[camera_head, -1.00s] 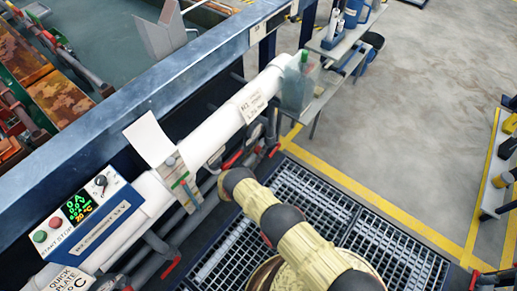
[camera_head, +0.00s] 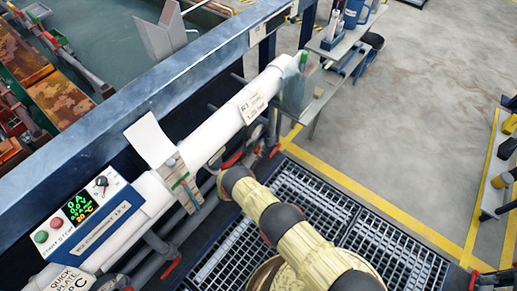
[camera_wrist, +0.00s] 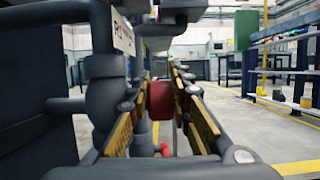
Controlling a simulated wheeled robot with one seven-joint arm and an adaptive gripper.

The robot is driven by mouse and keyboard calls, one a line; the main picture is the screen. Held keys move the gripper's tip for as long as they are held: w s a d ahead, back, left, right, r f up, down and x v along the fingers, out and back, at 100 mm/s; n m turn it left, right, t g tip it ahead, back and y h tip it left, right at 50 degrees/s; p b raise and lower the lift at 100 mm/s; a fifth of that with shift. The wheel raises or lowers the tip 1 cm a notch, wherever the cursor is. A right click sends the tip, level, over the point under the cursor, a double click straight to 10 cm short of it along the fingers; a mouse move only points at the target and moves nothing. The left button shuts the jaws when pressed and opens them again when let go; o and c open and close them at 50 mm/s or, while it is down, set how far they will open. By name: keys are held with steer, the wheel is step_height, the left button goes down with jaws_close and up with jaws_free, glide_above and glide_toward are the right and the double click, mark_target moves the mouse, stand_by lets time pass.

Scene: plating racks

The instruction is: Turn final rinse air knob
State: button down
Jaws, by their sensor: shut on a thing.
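A round red knob (camera_wrist: 160,100) sits between the two finger pads of my gripper (camera_wrist: 166,90) in the wrist view. The gripper is shut on it, with yellow-edged fingers on its left and right. No label can be read on the knob. In the head view my arm reaches toward the pipework below the white pipe (camera_head: 212,138). My gripper and the held knob cannot be made out there. Red valve handles (camera_head: 172,268) show along the dark pipes under the white pipe.
Dark grey pipework (camera_wrist: 102,95) stands close to the gripper's left in the wrist view. A control panel (camera_head: 80,220) with green and red buttons is at the lower left of the head view. A grey floor grating (camera_head: 300,205) lies under the arm. Open floor (camera_head: 420,110) extends right.

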steer(key=shift+w+r+g+y+p, duration=0.15)
steer(key=shift+w+g+y+p, duration=0.05)
steer(key=shift+g+y+p, duration=0.45)
steer(key=shift+d+g, duration=0.1)
steer(key=shift+g, duration=0.35)
steer(key=shift+f, duration=0.2)
steer(key=c, duration=1.9)
jaws_free()
steer(key=shift+f, duration=0.1)
